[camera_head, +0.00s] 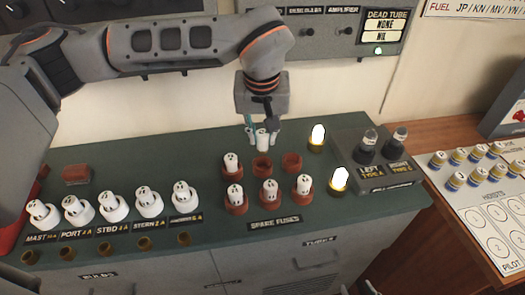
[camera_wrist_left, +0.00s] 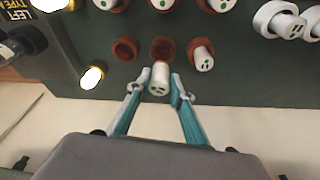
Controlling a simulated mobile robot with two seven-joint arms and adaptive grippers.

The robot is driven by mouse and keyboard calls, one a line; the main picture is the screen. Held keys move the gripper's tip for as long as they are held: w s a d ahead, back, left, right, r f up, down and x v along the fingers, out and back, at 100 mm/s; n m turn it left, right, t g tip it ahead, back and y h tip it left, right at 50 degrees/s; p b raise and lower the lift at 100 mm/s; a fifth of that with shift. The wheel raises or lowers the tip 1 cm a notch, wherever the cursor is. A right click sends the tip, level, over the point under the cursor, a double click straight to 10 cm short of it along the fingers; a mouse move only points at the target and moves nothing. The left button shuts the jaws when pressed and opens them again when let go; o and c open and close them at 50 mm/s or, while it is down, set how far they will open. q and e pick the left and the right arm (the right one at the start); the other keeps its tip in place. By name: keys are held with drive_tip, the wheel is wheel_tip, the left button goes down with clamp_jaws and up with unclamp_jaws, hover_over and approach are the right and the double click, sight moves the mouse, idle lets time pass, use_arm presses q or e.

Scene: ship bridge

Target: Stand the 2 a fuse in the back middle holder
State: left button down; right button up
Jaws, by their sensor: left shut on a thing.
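My left gripper (camera_head: 261,134) is shut on a white fuse (camera_head: 262,141) and holds it upright above the back edge of the spare fuse group. In the left wrist view the fuse (camera_wrist_left: 159,80) sits between the teal fingers (camera_wrist_left: 160,92), with dark marks on its top. The back middle holder (camera_head: 262,165) is an empty red-brown ring; the fuse is just behind it in the picture and apart from it. In the left wrist view the holder (camera_wrist_left: 162,47) is partly covered by the fuse. The fuse's rating is too small to read. My right gripper is not in view.
A fuse (camera_head: 231,162) stands in the back left holder. The back right holder (camera_head: 291,162) is empty. Front holders carry fuses (camera_head: 269,190). Lit bulbs (camera_head: 318,136) and a dark tube box (camera_head: 372,160) stand to the right. White fuse sockets (camera_head: 112,207) line the left.

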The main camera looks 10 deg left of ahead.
sight(262, 146)
use_arm(q)
wheel_tip(262, 146, down, 3)
drive_tip(key=shift+r, duration=0.2)
wheel_tip(262, 146, down, 3)
drive_tip(key=shift+f, duration=0.2)
use_arm(e)
drive_tip(key=shift+w+r, duration=0.1)
drive_tip(key=shift+r, duration=0.25)
use_arm(q)
drive_tip(key=c, duration=1.8)
unclamp_jaws()
use_arm(e)
drive_tip(key=shift+f, duration=0.1)
use_arm(q)
drive_tip(key=b+v, duration=0.1)
drive_tip(key=v, duration=1.1)
drive_tip(key=shift+w, duration=0.1)
use_arm(e)
drive_tip(key=shift+f, duration=0.55)
